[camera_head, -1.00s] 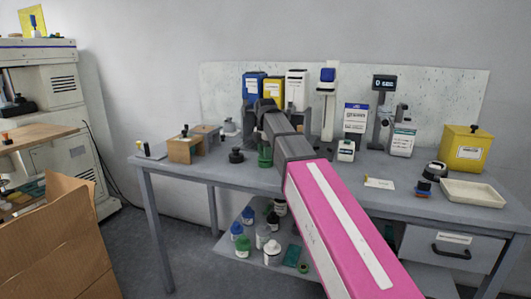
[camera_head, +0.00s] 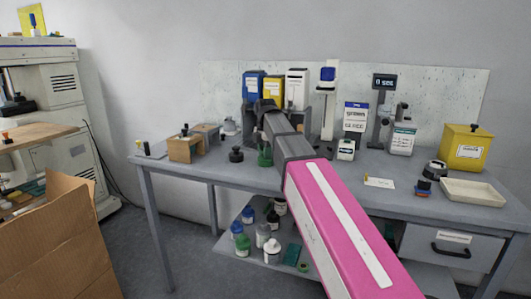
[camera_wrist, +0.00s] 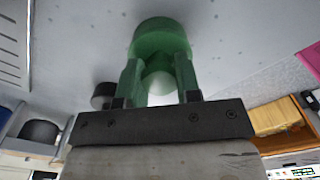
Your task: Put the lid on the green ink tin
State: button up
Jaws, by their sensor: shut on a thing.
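My gripper (camera_wrist: 158,82) has two green fingers and is shut on the pale, rounded middle of a green round piece (camera_wrist: 162,36), which looks like the lid with its knob. The piece's wide disc lies beyond the fingertips. In the head view, my gripper (camera_head: 265,157) shows as green below the dark wrist, low over the bench top. The arm hides much of that spot. I cannot make out the green ink tin apart from the held piece, or tell whether the two touch.
A black round pot (camera_head: 236,155) stands just left of my gripper on the grey bench (camera_head: 215,170). Wooden blocks (camera_head: 185,149) stand farther left. Blue, yellow and white containers (camera_head: 297,90) stand behind. A yellow box (camera_head: 464,148) and a pale tray (camera_head: 473,192) are at the right.

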jog(key=o, duration=1.4)
jog(key=shift+r, duration=0.15)
jog(key=shift+r, duration=3.35)
grip_shut()
